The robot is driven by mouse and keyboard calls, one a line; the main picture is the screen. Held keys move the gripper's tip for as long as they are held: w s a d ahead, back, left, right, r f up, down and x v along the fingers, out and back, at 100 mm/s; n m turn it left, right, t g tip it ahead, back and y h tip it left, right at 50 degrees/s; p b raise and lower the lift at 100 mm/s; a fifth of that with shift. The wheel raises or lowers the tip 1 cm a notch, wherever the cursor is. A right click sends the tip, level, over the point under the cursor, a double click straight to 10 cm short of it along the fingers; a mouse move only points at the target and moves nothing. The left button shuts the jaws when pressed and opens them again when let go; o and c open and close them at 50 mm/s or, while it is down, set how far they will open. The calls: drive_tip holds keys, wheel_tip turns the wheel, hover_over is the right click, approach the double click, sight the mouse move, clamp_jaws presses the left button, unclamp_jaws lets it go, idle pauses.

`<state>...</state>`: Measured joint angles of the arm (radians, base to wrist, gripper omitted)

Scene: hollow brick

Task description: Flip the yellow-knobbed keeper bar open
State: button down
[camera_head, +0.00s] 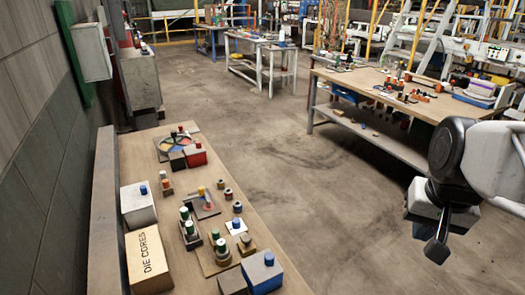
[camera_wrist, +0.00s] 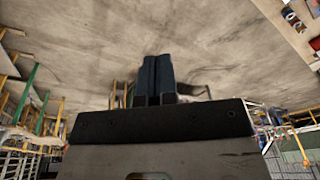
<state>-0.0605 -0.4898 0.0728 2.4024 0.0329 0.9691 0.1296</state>
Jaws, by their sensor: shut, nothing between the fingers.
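A small yellow knob (camera_head: 201,190) stands on a grey plate (camera_head: 213,211) near the middle of the left wooden bench in the head view. A small red part (camera_head: 208,206) shows beside it. The keeper bar itself is too small to make out, so I cannot tell how it lies. My gripper (camera_head: 437,250) hangs over the floor at the right, well away from that bench. Its fingers point down and are together, with nothing between them. The shut fingers also show in the wrist view (camera_wrist: 158,75); the yellow knob does not show there.
The left bench (camera_head: 135,165) also bears a "DIE CORES" box (camera_head: 148,258), a white block (camera_head: 138,205), a blue block (camera_head: 262,272), green-topped posts (camera_head: 190,230) and a red block (camera_head: 195,155). A wall borders it on the left. Open floor (camera_head: 320,215) lies between bench and gripper.

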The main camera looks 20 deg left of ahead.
drive_tip(key=w+a+m+g+y, duration=0.1)
drive_tip(key=w+a, duration=1.1)
drive_tip(key=w, duration=0.3)
drive_tip(key=w+a+m+g+y, duration=0.1)
drive_tip(key=w+a+m+g, duration=0.1)
drive_tip(key=w+a, duration=1.1)
drive_tip(key=w+a+f+m+g, duration=0.1)
drive_tip(key=w+a+f, duration=0.3)
drive_tip(key=a+f, duration=0.3)
drive_tip(key=w+a+f+m+g, duration=0.1)
drive_tip(key=w+a+f, duration=0.4)
drive_tip(key=a, duration=1.1)
drive_tip(key=w+a+f, duration=0.4)
drive_tip(key=a+f, duration=0.5)
drive_tip(key=a, duration=0.2)
drive_tip(key=shift+w+a+f+m+g, duration=0.25)
drive_tip(key=shift+w+f+m+g, duration=0.05)
drive_tip(key=shift+w+m+g, duration=0.1)
drive_tip(key=shift+s+f, duration=0.1)
drive_tip(key=shift+f, duration=0.05)
approach(205, 192)
wheel_tip(205, 192, down, 5)
drive_tip(key=w, duration=0.3)
drive_tip(key=shift+s+a+f, duration=0.1)
drive_tip(key=shift+s+a, duration=0.25)
drive_tip(key=shift+s, duration=0.55)
drive_tip(key=shift+s+a, duration=0.3)
drive_tip(key=shift+s, duration=0.6)
